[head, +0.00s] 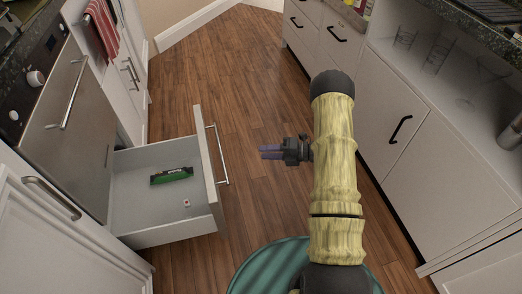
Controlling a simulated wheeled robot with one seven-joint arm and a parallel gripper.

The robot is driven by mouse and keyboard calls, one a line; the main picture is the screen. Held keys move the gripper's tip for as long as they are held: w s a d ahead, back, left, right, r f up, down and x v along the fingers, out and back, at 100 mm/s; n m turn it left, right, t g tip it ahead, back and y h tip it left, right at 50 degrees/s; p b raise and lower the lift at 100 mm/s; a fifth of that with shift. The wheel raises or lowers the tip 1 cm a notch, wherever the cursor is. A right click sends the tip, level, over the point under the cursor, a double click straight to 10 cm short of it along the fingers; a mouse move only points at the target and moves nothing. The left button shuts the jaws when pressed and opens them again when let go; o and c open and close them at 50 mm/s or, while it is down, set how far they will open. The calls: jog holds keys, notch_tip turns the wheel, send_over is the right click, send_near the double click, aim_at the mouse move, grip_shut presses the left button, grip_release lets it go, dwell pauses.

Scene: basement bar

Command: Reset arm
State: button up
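My gripper (271,152) is in the middle of the head view, pointing left from the end of my yellow arm. It is above the wooden floor, just right of the open drawer's front. Its two purplish fingers lie close together, and I cannot tell whether there is a gap between them. No held object shows at the fingers. My arm hides part of the floor and the right cabinets.
An open white drawer (165,221) juts out at left, holding a green and black item (171,175) and a tiny object (186,203). An oven (74,127) is behind it. White cabinets (392,126) line the right. The wooden floor (222,75) ahead is clear.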

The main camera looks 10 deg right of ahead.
dwell(0.4)
jog(key=w+d+r+m+t+h+p, duration=0.15)
jog(key=w+r+m+t+h, duration=0.25)
jog(key=w+r+m+h, duration=0.4)
notch_tip(320, 180, up, 9)
jog(key=s+d+m+h+p, duration=0.2)
jog(key=s+m+h+p, duration=0.15)
jog(key=m, duration=0.55)
jog(key=s+a+r+m+g+h+p, duration=0.25)
jog(key=s+r+m, duration=0.25)
jog(key=s+m, duration=0.5)
jog(key=s+a+r+m+g+h+p, duration=0.15)
jog(key=s+r+m+g, duration=0.35)
jog(key=s, duration=0.9)
notch_tip(320, 180, up, 37)
jog(key=p, duration=3.7)
jog(key=shift+w+m+t+y, duration=0.3)
jog(key=shift+m+t+y, duration=0.05)
jog(key=shift+m, duration=0.05)
jog(key=shift+a, duration=0.1)
